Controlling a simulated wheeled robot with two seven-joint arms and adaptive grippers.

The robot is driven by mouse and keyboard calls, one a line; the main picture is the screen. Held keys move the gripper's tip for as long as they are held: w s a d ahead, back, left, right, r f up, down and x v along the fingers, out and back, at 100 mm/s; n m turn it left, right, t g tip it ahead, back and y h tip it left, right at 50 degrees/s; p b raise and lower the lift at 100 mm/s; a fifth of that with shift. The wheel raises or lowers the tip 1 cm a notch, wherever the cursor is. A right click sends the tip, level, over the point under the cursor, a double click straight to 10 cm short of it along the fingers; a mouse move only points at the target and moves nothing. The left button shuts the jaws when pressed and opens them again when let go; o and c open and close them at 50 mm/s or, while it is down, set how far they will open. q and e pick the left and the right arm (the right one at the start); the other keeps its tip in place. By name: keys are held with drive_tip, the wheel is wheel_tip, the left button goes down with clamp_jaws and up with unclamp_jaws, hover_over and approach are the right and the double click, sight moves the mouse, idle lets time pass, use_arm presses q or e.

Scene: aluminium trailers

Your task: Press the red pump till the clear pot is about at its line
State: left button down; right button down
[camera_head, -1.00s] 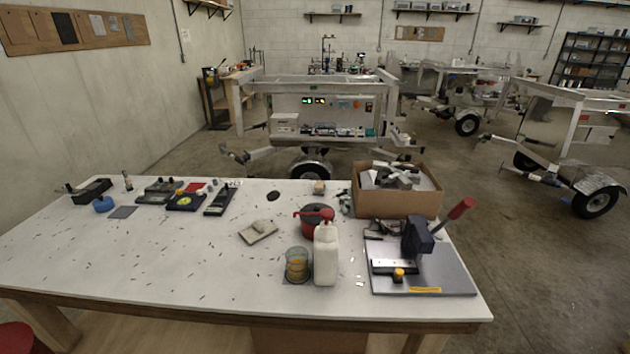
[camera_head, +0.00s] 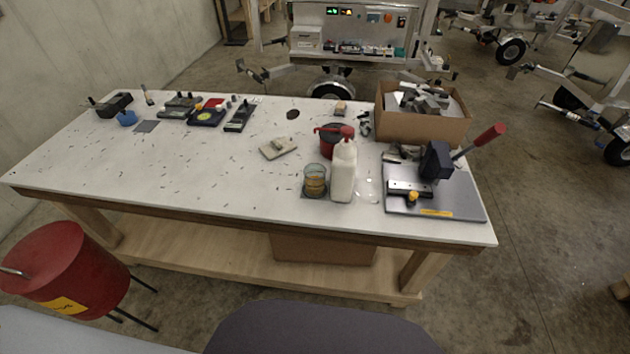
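A white bottle (camera_head: 343,175) stands upright near the front edge of the workbench, right of centre. The red pump (camera_head: 346,133) is on its top, with a red piece reaching left. The clear pot (camera_head: 314,181) stands just left of the bottle on a small dark square. It holds amber liquid in its lower part; its line is too small to make out. Neither of my grippers is in view, and nothing touches the pump or the pot.
A cardboard box (camera_head: 422,128) of metal parts and a grey plate with a red-handled press (camera_head: 437,162) are to the right. Tools lie at back left. The bench's front left (camera_head: 170,178) is mostly clear. A red drum (camera_head: 62,265) stands on the floor.

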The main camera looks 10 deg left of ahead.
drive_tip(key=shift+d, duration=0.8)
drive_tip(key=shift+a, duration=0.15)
